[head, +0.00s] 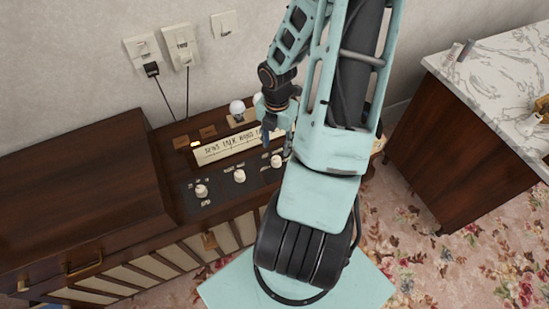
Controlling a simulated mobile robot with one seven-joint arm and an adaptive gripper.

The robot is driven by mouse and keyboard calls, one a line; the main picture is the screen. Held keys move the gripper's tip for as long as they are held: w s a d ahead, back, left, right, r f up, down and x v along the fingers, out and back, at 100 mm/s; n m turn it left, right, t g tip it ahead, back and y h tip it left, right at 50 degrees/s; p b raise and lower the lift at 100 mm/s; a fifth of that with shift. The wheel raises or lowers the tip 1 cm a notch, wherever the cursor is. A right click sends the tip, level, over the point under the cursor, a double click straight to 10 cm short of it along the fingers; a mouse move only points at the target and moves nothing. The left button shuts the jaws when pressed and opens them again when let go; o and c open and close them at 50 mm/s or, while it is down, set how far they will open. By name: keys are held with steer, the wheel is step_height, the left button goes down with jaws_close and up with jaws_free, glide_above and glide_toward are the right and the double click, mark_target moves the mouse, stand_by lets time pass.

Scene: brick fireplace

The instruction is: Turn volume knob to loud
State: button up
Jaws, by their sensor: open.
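A brown wooden radio cabinet (165,150) stands against the wall. Its dark sloping panel carries three white knobs: a left knob (201,190), a middle knob (239,176) and a right knob (276,160). The lettering around them is too small to read, so I cannot tell which is the volume knob. My gripper (276,140) is open, pointing down just above the right knob, close to the lit dial (225,147). I cannot tell whether its fingers touch the knob. My gripper and arm hide the dial's right end and the panel beyond it.
A small white ball-shaped thing (237,108) stands behind the dial. Wall sockets (182,47) with black cords are behind the cabinet. A marble-topped cabinet (495,85) stands at the right. Floral carpet (430,255) covers the open floor between.

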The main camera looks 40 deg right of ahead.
mark_target(276, 159)
step_height(276, 159, down, 8)
steer(key=shift+f+b, duration=0.1)
steer(key=shift+b, duration=0.85)
steer(key=shift+c, duration=0.2)
jaws_close()
